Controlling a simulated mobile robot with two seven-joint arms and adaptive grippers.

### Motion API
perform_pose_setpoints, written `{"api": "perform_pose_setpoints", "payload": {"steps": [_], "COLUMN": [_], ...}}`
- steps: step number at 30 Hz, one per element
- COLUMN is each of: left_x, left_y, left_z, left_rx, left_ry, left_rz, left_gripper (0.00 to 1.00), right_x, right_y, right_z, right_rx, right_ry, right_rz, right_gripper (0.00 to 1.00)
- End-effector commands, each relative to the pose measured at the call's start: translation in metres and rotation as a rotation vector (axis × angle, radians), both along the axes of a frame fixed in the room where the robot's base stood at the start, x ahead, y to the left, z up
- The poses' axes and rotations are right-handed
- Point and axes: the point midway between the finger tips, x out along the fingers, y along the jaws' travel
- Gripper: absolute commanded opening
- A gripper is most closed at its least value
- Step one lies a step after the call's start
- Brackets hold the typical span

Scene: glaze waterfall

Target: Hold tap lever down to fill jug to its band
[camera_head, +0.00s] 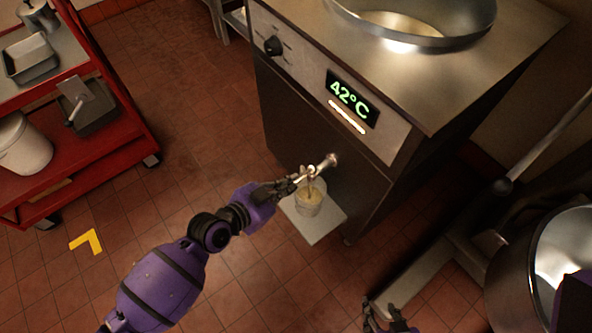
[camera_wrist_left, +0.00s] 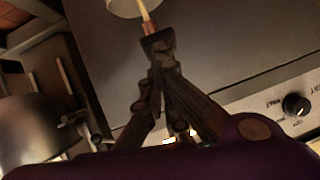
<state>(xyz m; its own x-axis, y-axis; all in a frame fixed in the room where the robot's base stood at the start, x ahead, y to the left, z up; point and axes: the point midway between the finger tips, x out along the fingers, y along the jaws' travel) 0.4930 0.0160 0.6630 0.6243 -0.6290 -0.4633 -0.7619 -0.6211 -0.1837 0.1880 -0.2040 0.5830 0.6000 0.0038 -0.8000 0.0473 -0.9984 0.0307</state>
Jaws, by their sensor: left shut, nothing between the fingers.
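The tap (camera_head: 326,163) sticks out of the dark front of a steel machine. A clear jug (camera_head: 309,203) stands below it on a pale shelf (camera_head: 320,230), with pale, cream-coloured contents; I cannot make out its band or exact level. My left gripper (camera_head: 297,178) is shut and empty at the tap's outer end, above the jug; it hides the lever. In the left wrist view the shut fingertips (camera_wrist_left: 157,45) are beside a coppery spout (camera_wrist_left: 149,28), with a thin cream-coloured stream running towards the jug (camera_wrist_left: 127,6). My right gripper (camera_head: 385,318) is partly in view, fingers apart, away from the tap.
The machine's display (camera_head: 352,98) reads 42°C, and a knob (camera_head: 273,46) sits left of it. A red cart (camera_head: 110,120) with trays and a white bucket stands at the left. A metal vessel (camera_head: 515,275) is at the lower right. Tiled floor lies open between cart and machine.

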Motion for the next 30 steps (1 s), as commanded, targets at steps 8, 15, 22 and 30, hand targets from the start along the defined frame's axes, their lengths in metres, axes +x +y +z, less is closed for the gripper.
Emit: {"api": "perform_pose_setpoints", "payload": {"steps": [8,15,22,30], "left_x": [-0.0007,-0.0007,-0.0007,-0.0007], "left_y": [0.0001,0.0001,0.0000,0.0000], "left_z": [-0.0012,-0.0012,-0.0011,-0.0011], "left_rx": [0.001,0.001,0.001,0.001], "left_ry": [0.002,0.002,0.002,0.002], "left_rz": [0.000,0.000,0.000,0.000], "left_gripper": [0.00,0.00,0.00,0.00], "right_x": [-0.0035,-0.0071,-0.0078,-0.0064], "right_y": [-0.0007,-0.0014,-0.0014,-0.0012], "right_z": [-0.0006,-0.0012,-0.0013,-0.0010], "right_rx": [0.000,-0.002,-0.002,-0.001], "right_ry": [0.006,0.012,0.013,0.010], "right_rz": [-0.002,-0.004,-0.004,-0.002], "right_gripper": [0.40,0.40,0.40,0.40]}}
